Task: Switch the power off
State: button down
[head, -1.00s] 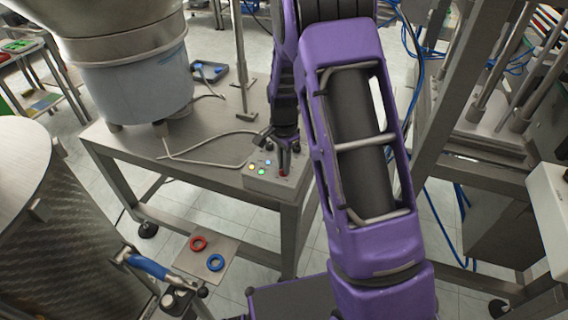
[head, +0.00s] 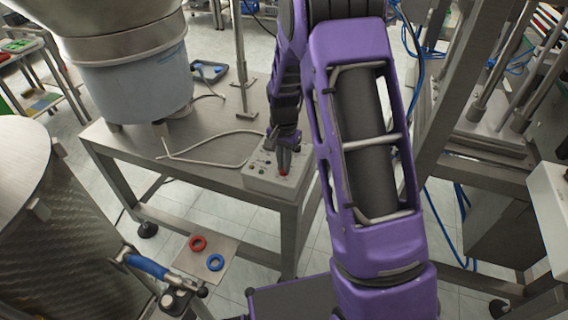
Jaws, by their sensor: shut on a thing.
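A light grey control box (head: 262,183) stands on the front right corner of the steel table. Its small indicators (head: 255,167) on the left part of the top look dark. A red switch (head: 284,172) sits on the right part of the box's top. My gripper (head: 284,168) points down at the red switch, with its fingers close together around it. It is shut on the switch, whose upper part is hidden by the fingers.
A large metal feeder bowl on a pale drum (head: 135,85) stands at the table's left. A grey cable (head: 200,160) lies across the table. A red ring (head: 198,243) and a blue ring (head: 215,262) lie on a plate below. A steel frame (head: 440,120) stands at right.

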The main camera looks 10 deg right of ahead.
jog(key=n, duration=0.4)
jog(key=shift+n, duration=1.7)
jog(key=c, duration=0.9)
grip_release()
notch_tip(320, 180, up, 18)
jog(key=shift+f+p, duration=0.25)
jog(key=shift+p, duration=0.65)
